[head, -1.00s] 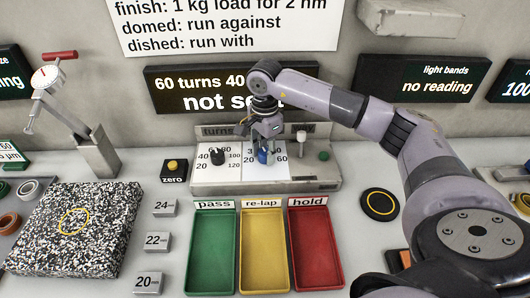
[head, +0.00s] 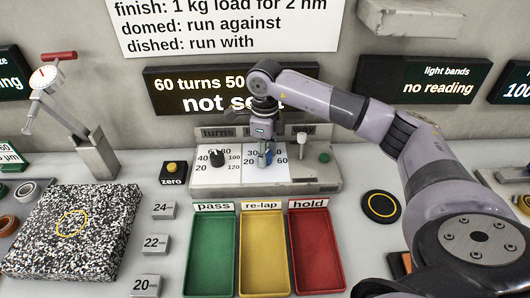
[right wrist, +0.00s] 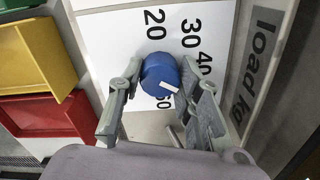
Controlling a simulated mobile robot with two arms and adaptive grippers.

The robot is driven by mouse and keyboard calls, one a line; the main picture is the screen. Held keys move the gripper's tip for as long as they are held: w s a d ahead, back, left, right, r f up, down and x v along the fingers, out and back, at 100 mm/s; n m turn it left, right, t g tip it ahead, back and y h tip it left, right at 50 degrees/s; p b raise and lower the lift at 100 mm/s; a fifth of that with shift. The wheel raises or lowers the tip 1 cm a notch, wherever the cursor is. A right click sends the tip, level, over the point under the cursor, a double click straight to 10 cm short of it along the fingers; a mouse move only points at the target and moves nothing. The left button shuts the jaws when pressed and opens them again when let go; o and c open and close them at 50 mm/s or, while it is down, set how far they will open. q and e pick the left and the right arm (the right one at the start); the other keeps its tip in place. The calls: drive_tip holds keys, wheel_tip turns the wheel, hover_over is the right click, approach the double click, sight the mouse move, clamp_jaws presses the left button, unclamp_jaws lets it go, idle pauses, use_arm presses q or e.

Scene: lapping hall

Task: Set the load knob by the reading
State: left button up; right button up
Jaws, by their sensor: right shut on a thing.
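The blue load knob (right wrist: 158,68) sits on a white dial face marked with numbers, beside a strip reading "load kg". It has a white pointer mark, which lies on the side toward the larger numbers. My right gripper (head: 264,155) is over the panel and shut on this knob; in the right wrist view its two fingers stand on either side of the knob (right wrist: 160,95). The display (head: 205,90) above reads "60 turns 50" and "not se…", the rest hidden by my arm. The black turns knob (head: 217,158) stands to the left. My left gripper is not in view.
Green pass (head: 211,285), yellow re-lap (head: 263,285) and red hold (head: 316,284) trays lie in front of the panel. A small lever (head: 301,137) stands right of the knob. A zero button (head: 172,168) and a speckled plate (head: 105,240) are at left.

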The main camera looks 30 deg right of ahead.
drive_tip(key=shift+m, duration=1.1)
drive_tip(key=o, duration=1.1)
drive_tip(key=shift+o, duration=0.2)
drive_tip(key=shift+r, duration=0.15)
wheel_tip(320, 180, up, 12)
